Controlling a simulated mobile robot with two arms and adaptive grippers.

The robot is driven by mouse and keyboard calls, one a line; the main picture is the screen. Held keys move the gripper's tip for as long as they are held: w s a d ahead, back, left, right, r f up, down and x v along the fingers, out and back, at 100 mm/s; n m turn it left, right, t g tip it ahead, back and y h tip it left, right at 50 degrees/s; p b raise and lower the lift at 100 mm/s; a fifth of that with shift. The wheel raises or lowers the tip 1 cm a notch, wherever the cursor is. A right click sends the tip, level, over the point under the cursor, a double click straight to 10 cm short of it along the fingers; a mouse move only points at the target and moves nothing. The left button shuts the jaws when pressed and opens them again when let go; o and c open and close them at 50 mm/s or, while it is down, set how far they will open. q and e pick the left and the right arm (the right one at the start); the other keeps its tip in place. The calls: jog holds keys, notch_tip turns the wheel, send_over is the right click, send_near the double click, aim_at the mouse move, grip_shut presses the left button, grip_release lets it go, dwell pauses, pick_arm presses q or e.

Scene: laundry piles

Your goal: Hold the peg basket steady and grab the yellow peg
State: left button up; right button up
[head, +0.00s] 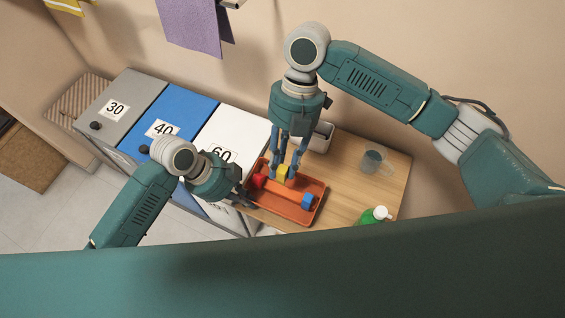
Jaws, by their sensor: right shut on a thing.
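The peg basket is a shallow orange-red tray (287,213) on the wooden table. In it I see a red peg (259,181) at the left, a yellow peg (283,171) at the back and a blue peg (307,201) at the right. My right gripper (284,172) points down over the back of the basket, its fingers shut on the yellow peg. My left gripper (246,199) is at the basket's left edge. Its fingers are small and partly hidden against the rim, so I cannot tell if they grip it.
The wooden table (345,184) carries a clear cup (372,160) and a green bottle with a white cap (374,216) right of the basket. A white container (321,138) stands behind it. Bins marked 30, 40 and 60 (228,129) stand left. A purple cloth (196,27) hangs above.

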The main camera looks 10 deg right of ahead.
pick_arm(q)
jog(key=o, duration=0.5)
jog(key=shift+r, duration=0.1)
jog(key=v, duration=1.2)
